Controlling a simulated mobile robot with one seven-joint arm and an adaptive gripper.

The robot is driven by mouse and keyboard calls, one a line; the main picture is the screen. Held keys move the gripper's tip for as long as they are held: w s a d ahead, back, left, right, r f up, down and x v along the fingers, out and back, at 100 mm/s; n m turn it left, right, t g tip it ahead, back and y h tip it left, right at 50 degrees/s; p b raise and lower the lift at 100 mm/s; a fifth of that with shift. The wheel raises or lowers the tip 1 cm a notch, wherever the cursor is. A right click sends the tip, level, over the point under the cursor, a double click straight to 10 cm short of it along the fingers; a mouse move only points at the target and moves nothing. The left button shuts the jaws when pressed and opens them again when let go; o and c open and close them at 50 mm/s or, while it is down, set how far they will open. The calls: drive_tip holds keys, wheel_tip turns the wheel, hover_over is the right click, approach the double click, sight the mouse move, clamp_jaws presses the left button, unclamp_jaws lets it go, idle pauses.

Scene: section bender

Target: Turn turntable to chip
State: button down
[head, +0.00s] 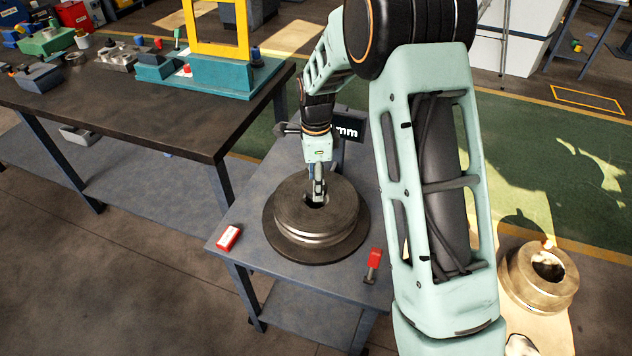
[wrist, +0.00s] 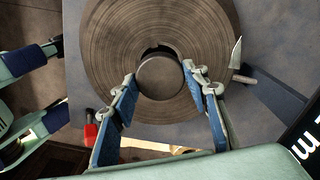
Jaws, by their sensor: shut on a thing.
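A dark round turntable (head: 274,240) lies on a small grey table. A thick grooved steel ring (head: 340,215) sits on it; its ringed top face (wrist: 110,55) fills much of the wrist view. My gripper (head: 318,198) points down at its middle. In the wrist view my gripper (wrist: 158,76) has its blue fingers on either side of a round centre post (wrist: 160,78) and is shut on it. The fingertips hide the post's sides. I cannot make out a chip for certain.
A red block (head: 229,237) lies at the table's left corner, and a red-topped piece (head: 373,262) stands at the right front. A black display (head: 350,128) stands behind the ring. A workbench (head: 150,115) is at left; another metal ring (head: 530,290) is at right.

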drive_tip(key=shift+f+m+b, duration=0.1)
drive_tip(key=shift+m+b, duration=0.3)
drive_tip(key=shift+m, duration=0.3)
drive_tip(key=m, duration=0.3)
drive_tip(key=c, duration=1.1)
unclamp_jaws()
wheel_tip(320, 180, up, 12)
